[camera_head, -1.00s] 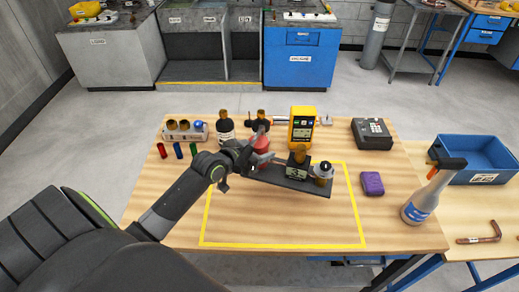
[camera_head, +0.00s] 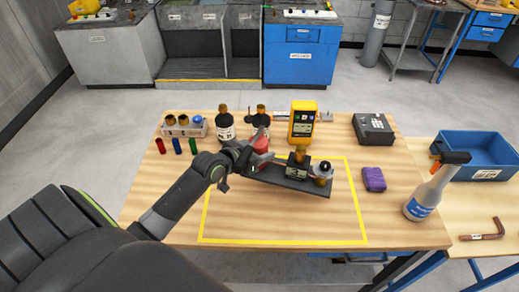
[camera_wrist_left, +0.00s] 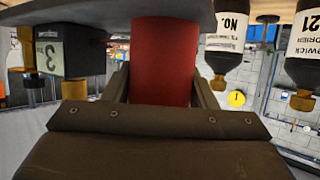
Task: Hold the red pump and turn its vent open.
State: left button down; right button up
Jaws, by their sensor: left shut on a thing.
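The red pump (camera_head: 261,145) is a red cylinder at one end of a dark flat base (camera_head: 314,189), near the back middle of the table. On the base also sit a dark box marked 3 (camera_head: 297,172) with a brass top and a round dark-and-silver part (camera_head: 322,170). My left gripper (camera_head: 252,157) is shut on the red pump. In the left wrist view, which is upside down, the red cylinder (camera_wrist_left: 163,65) stands between the two fingers. I cannot make out the vent or its position. My right gripper is not in view.
Two dark bottles (camera_head: 225,128) stand just behind the pump, beside a yellow meter (camera_head: 302,122). A purple block (camera_head: 374,179) and a spray bottle (camera_head: 427,195) are to the right. The yellow-outlined area (camera_head: 280,241) is clear in front.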

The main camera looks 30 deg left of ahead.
pick_arm(q)
jog(key=shift+w+d+f+b, duration=0.1)
jog(key=shift+f+b, duration=2.65)
jog(key=shift+f, duration=0.4)
dwell(0.4)
jog(key=shift+s+f, duration=0.2)
jog(key=shift+f, duration=0.2)
dwell(0.5)
